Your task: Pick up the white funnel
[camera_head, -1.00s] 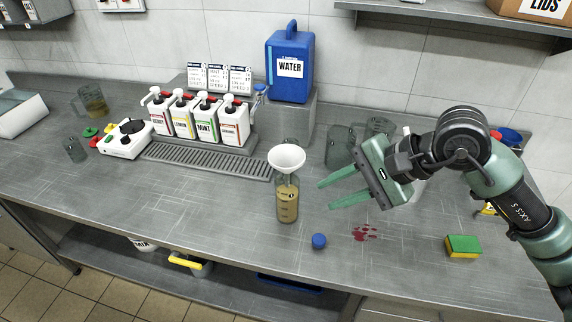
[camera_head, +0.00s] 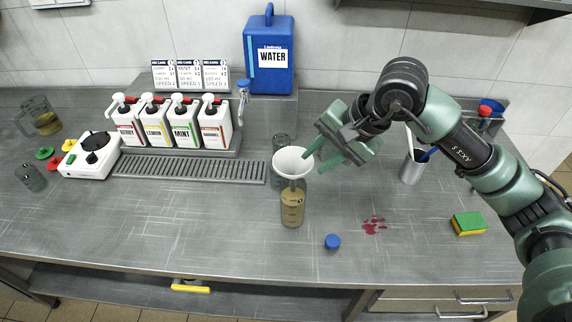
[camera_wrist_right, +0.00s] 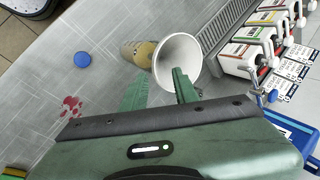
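The white funnel (camera_head: 290,160) sits upright in the mouth of a clear bottle (camera_head: 292,207) holding a tan liquid. My right gripper (camera_head: 311,164) is open and empty, just right of the funnel's rim. In the right wrist view, the funnel (camera_wrist_right: 178,58) lies just beyond the fingertips of my right gripper (camera_wrist_right: 158,78). One finger overlaps the funnel's cone there, and the other is beside its rim. I cannot tell whether either finger touches it. My left gripper is not in view.
A blue cap (camera_head: 332,241) and a red spill (camera_head: 374,225) lie in front. A sponge (camera_head: 468,223) and a metal cup (camera_head: 412,165) are to the right. Pump dispensers (camera_head: 183,122) and a blue water jug (camera_head: 270,55) stand behind. The front left counter is clear.

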